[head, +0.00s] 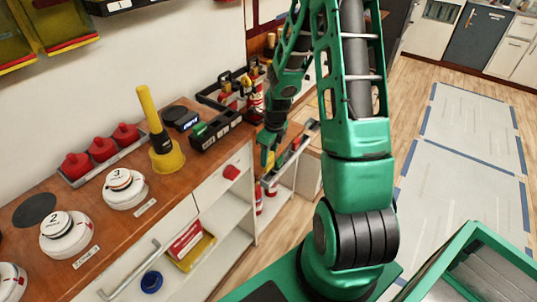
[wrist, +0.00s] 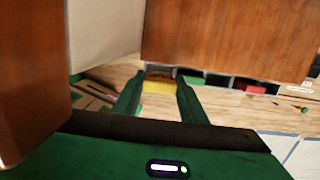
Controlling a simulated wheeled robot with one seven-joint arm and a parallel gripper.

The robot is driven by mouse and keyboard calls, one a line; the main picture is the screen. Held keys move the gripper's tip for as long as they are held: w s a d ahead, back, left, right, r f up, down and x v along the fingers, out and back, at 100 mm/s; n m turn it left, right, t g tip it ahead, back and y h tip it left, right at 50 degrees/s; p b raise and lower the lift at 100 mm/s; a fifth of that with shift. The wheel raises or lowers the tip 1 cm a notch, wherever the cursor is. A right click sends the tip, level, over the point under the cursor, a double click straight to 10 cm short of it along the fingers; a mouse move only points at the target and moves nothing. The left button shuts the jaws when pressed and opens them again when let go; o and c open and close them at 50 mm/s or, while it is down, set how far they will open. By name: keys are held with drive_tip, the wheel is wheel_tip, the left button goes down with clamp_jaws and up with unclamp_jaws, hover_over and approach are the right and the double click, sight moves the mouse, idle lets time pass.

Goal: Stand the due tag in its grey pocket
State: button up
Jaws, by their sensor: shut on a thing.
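My gripper (head: 268,158) is at the right end of the wooden counter, fingers pointing down. In the wrist view, its two green fingers (wrist: 159,97) are closed on a flat yellow thing (wrist: 157,86), probably the due tag, held between the fingertips. A little yellow also shows at the fingers in the head view. Its writing cannot be read. Beyond the fingers in the wrist view is a row of dark slots with a green piece (wrist: 193,77) and a red piece (wrist: 251,87). I cannot tell which, if any, is the grey pocket.
Brown wooden panels (wrist: 230,40) fill the upper wrist view, close to the gripper. The counter (head: 85,205) holds white round detectors, red pieces, a yellow cone-shaped tool (head: 165,150) and a black tray (head: 215,130). Open shelves lie below. Floor at right is clear, with taped sheets.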

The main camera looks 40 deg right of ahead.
sight(269, 170)
drive_tip(key=shift+f, duration=2.55)
drive_tip(key=shift+s+f, duration=0.1)
drive_tip(key=shift+f, duration=1.3)
drive_tip(key=o, duration=1.1)
drive_tip(key=r, duration=0.7)
drive_tip(key=s+r, duration=0.1)
drive_tip(key=r, duration=0.2)
drive_tip(key=shift+d+r, duration=0.3)
drive_tip(key=shift+r, duration=0.05)
drive_tip(key=shift+s, duration=0.1)
